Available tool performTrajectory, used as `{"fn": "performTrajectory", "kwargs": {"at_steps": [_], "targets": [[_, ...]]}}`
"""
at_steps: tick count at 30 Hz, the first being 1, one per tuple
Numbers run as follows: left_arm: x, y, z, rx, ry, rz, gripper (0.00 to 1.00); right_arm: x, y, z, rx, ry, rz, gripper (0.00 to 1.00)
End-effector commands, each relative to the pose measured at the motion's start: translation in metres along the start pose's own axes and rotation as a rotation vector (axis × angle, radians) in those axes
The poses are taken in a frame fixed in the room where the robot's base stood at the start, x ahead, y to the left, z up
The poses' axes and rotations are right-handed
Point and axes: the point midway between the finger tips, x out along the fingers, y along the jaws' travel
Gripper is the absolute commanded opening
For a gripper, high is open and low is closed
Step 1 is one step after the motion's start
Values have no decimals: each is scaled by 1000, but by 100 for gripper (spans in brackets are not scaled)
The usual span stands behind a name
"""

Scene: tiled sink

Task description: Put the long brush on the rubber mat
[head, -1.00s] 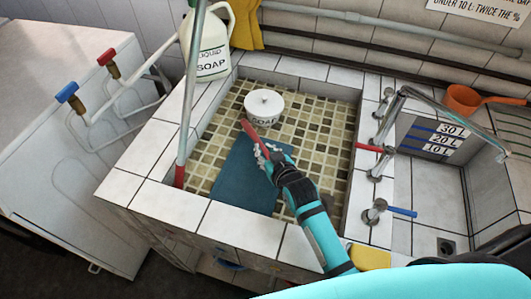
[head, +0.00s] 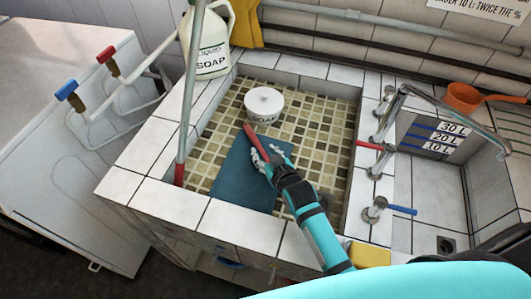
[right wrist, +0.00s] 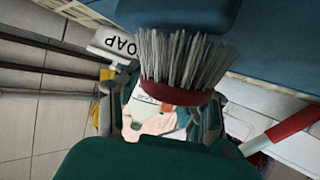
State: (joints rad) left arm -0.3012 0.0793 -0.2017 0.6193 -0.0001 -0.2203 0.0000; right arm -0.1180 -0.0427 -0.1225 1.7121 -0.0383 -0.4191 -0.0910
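The red long brush (head: 252,138) lies slantwise at the far edge of the teal rubber mat (head: 232,190) in the sink basin. Its far end points towards the soap pot. In the right wrist view its grey bristles (right wrist: 180,58) stand up from a red back. My right gripper (head: 268,157) is low over the mat at the brush's near end, with its fingers spread on either side of it. It looks open, with a gap to the red back. Its fingers hide the near end of the brush. My left gripper is not in view.
A grey pole (head: 190,95) with a red foot rises at the basin's left. Taps (head: 376,210) line the right rim. A liquid soap jug (head: 209,45) stands behind.

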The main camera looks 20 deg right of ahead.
Motion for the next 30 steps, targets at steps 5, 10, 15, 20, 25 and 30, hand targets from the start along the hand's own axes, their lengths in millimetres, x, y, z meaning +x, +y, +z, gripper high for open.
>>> {"fn": "performTrajectory", "kwargs": {"at_steps": [5,10,15,20,25,30], "targets": [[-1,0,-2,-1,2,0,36,-1,0,-3,0,1,0,39],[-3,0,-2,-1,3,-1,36,-18,1,-6,0,-2,0,39],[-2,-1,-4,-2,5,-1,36,-56,1,-6,0,-2,0,39],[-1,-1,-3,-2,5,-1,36,-90,0,-6,0,-1,0,39],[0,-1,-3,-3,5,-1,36,-114,0,-6,-1,-2,-1,39],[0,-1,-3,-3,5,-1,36,-123,0,-7,-1,-1,0,39]]}}
